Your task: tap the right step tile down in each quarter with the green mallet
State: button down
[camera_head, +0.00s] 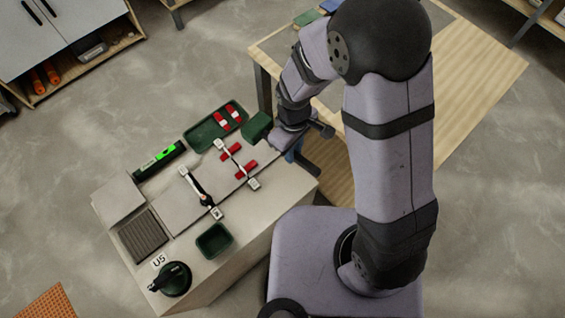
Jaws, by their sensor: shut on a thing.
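The green mallet's head (257,127) shows as a dark green block above the far right end of the light workbench. My gripper (283,141) is just right of the head and is shut on the mallet; the handle and fingertips are mostly hidden by my wrist. Pale grey tiles (181,207) lie in a row along the bench. Two white-ended levelling straps cross the tile row, a black one (200,189) and one farther right (237,165). Red wedges (247,166) sit by the right strap. Height steps between tiles are too small to tell.
A green tray (191,139) with red and white pieces lies at the bench's far edge. A level with a lit green display (160,160) is left of it. An empty green box (214,240), a black-handled suction cup (172,279) and a ribbed dark pad (143,236) occupy the near left.

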jog(key=w+d+r+m+p, duration=0.2)
jog(key=w+r+m+p, duration=0.35)
jog(key=r, duration=0.35)
jog(key=w+d+r+m+p, duration=0.2)
jog(key=w+r+m+p, duration=0.35)
jog(key=r, duration=0.35)
jog(key=s+a+f+m+b, duration=0.1)
jog(key=s+a+f+b, duration=0.15)
jog(key=a, duration=0.75)
jog(key=s+a+f+m+g+b, duration=0.15)
jog(key=a+f+b, duration=0.25)
jog(key=a, duration=0.6)
jog(key=s+a+f+m+t+b, duration=0.1)
jog(key=s+a+f+b, duration=0.25)
jog(key=a, duration=0.65)
jog(key=s+a+f+m+b, duration=0.1)
jog(key=s+a+f+b, duration=0.2)
jog(key=s+a, duration=0.3)
jog(key=s+a+f+m+y+b, duration=0.1)
jog(key=s+a+f+b, duration=0.2)
jog(key=s, duration=1.2)
jog(key=s+a+f+m+b, duration=0.1)
jog(key=s+a+f+b, duration=0.1)
jog(key=s+a+f, duration=0.4)
jog(key=s+a, duration=0.3)
jog(key=s, duration=0.2)
jog(key=shift+a+f+b, duration=0.3)
jog(key=shift+a+b, duration=0.1)
